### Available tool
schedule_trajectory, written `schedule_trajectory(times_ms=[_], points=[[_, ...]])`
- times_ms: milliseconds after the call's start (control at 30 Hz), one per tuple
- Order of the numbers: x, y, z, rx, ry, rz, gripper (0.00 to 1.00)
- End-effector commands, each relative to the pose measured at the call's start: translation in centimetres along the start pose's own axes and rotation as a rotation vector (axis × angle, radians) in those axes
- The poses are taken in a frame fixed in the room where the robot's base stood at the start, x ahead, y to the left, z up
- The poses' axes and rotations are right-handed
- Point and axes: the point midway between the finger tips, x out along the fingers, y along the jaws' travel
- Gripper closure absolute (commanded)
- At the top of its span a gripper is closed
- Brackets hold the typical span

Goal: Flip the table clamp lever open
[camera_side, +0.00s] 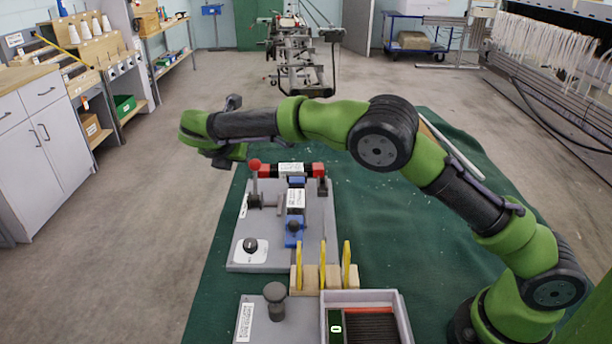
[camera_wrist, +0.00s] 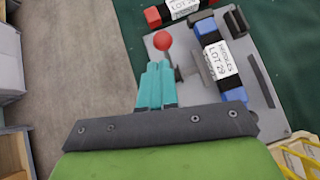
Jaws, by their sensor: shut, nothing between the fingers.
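The table clamp lever has a red ball knob (camera_side: 255,163) on a stem that stands about upright at the left of a grey plate (camera_side: 250,225). The red knob also shows in the wrist view (camera_wrist: 162,40). The clamp body (camera_side: 270,203) sits at the stem's foot. My gripper (camera_wrist: 157,68) has teal fingers that are shut together with nothing between them. In the wrist view the fingertips lie just below the knob and overlap the lever's stem. In the side view my wrist is above and left of the knob; whether the fingers touch the lever I cannot tell.
Red-ended (camera_side: 290,169) and blue-ended (camera_side: 295,200) labelled blocks lie right of the lever. A black knob (camera_side: 250,245) is at the plate's front left. Yellow upright pieces (camera_side: 323,265) on wooden blocks and a grey tray (camera_side: 400,305) stand nearer. Green cloth (camera_side: 385,225) at right is mostly clear.

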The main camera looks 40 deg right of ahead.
Motion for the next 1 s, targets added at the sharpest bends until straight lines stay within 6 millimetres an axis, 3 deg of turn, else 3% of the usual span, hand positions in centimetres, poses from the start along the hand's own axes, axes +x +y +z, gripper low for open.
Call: schedule_trajectory(times_ms=[200, 400, 800, 933, 1000], points=[[-4.3, 0.3, 1.5, 0.0, 0.0, 0.004, 1.0], [-6.0, 0.4, 2.1, -0.002, 0.0, 0.001, 1.0], [-6.3, 0.4, 2.2, 0.003, 0.001, 0.0, 1.0], [-6.2, 0.7, 2.2, 0.089, 0.001, 0.012, 1.0], [-5.6, 0.6, 1.2, 0.178, 0.025, 0.011, 1.0]])
